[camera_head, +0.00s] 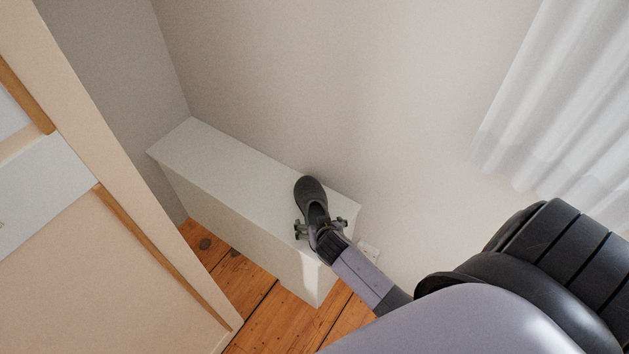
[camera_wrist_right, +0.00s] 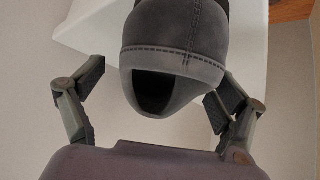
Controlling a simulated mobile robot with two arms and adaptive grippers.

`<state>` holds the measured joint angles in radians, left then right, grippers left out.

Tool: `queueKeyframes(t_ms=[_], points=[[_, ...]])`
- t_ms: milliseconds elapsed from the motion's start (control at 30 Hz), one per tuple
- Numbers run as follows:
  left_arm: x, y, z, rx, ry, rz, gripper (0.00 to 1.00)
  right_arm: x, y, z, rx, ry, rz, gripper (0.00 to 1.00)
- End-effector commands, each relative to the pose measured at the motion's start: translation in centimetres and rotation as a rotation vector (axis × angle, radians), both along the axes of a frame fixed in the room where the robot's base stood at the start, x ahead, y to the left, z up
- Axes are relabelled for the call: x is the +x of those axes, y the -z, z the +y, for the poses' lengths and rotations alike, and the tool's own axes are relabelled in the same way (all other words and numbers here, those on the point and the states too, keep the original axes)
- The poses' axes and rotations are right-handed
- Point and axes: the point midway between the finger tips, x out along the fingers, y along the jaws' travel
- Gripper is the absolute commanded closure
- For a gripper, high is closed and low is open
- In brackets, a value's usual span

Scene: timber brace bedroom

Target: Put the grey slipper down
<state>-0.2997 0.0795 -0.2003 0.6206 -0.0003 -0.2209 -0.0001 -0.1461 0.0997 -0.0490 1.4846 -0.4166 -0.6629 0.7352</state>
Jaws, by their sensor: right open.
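The dark grey slipper (camera_head: 311,190) lies on top of the low white cabinet (camera_head: 225,151), near its right end. In the right wrist view the slipper (camera_wrist_right: 178,50) shows its open heel end toward me. My right gripper (camera_head: 320,228) is at the slipper's near end. In the wrist view its two fingers (camera_wrist_right: 150,100) stand apart on either side of the slipper, with a gap on each side. The gripper is open. My left gripper is in neither view.
A wall rises behind the cabinet. A white curtain (camera_head: 560,100) hangs at the upper right. A beige panelled piece with wooden trim (camera_head: 110,250) stands at the left. Wooden floor (camera_head: 270,320) shows below. The cabinet top left of the slipper is bare.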

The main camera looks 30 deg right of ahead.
Motion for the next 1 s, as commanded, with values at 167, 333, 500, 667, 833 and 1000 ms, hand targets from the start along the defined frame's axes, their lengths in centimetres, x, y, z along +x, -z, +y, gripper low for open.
queueKeyframes(t_ms=[167, 333, 500, 667, 833, 1000], points=[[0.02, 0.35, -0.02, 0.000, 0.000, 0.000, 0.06, 0.90, 1.00, -0.28, 0.001, -0.001, -0.001, 0.10], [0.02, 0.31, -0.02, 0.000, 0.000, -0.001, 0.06, 0.88, 1.00, -0.29, 0.001, -0.001, -0.001, 0.10], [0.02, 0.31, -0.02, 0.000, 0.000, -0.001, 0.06, 0.86, 0.99, -0.29, 0.001, -0.001, -0.001, 0.18], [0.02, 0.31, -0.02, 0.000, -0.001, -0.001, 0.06, 0.86, 0.98, -0.28, 0.002, -0.001, 0.000, 0.29], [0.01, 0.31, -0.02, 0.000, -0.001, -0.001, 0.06, 0.86, 0.98, -0.28, 0.002, -0.001, 0.000, 0.40], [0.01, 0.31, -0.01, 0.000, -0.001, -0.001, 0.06, 0.85, 0.99, -0.28, 0.002, -0.001, 0.000, 0.52]])
